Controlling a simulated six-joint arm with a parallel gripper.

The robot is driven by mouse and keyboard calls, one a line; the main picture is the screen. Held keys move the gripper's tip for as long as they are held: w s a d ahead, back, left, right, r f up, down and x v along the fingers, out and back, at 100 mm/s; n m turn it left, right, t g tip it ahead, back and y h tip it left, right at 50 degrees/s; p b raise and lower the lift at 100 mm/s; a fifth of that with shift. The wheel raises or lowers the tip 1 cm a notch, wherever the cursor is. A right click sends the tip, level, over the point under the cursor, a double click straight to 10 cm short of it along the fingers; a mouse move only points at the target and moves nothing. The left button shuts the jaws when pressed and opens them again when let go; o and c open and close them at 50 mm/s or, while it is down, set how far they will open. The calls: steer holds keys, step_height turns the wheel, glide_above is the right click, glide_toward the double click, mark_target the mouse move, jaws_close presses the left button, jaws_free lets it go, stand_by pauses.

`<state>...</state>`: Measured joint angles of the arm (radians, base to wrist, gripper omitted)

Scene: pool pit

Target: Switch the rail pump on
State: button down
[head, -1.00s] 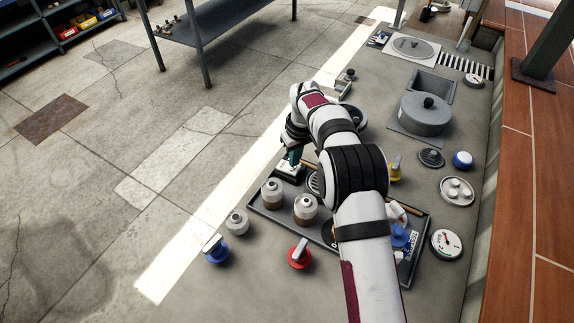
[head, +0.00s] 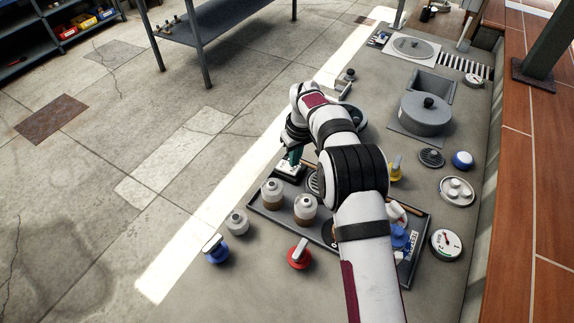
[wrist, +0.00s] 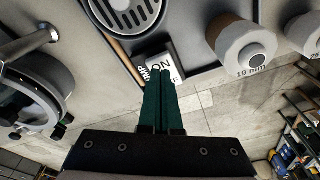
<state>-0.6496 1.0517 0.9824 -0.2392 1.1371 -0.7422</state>
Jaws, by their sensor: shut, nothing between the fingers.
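The rail pump switch (head: 286,175) is a small dark box with a white label face, at the left edge of the tray in the head view. In the wrist view its label plate (wrist: 167,57) reads ON, with PUMP beside it and part of another word below. My gripper (wrist: 160,73) has dark green fingers, closed together and empty. Its tips lie over the plate, just below the ON lettering in the picture, and hide part of the switch. I cannot tell whether they touch it. In the head view the gripper (head: 296,157) is at the switch, partly hidden by my arm.
A dark tray (head: 270,227) holds two jars (head: 272,193) beside the switch. A round drain grate (wrist: 133,12) and a wooden rod (wrist: 122,62) are close by. Red (head: 300,255) and blue (head: 216,250) valve handles stand in front. Open floor lies to the left.

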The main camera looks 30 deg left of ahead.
mark_target(296, 169)
steer(key=shift+f, duration=0.95)
stand_by(0.6)
steer(key=shift+r, duration=3.5)
steer(key=s+d+r+m, duration=0.5)
steer(key=d+r, duration=0.2)
steer(key=d, duration=0.4)
steer(key=s+d+r+m, duration=0.4)
steer(key=s+d+r, duration=0.25)
steer(key=d, duration=0.55)
steer(key=s+d+f+m, duration=0.1)
steer(key=s+d+m, duration=0.2)
steer(key=s, duration=0.3)
steer(key=s+d+f+m, duration=0.1)
steer(key=s+d+m, duration=0.1)
steer(key=s, duration=0.5)
steer(key=s+d+f+m+g, duration=0.1)
steer(key=s+d+m, duration=0.2)
steer(key=s, duration=0.4)
steer(key=shift+s+d+m, duration=0.15)
steer(key=shift+d+m, duration=0.15)
steer(key=shift+d, duration=0.25)
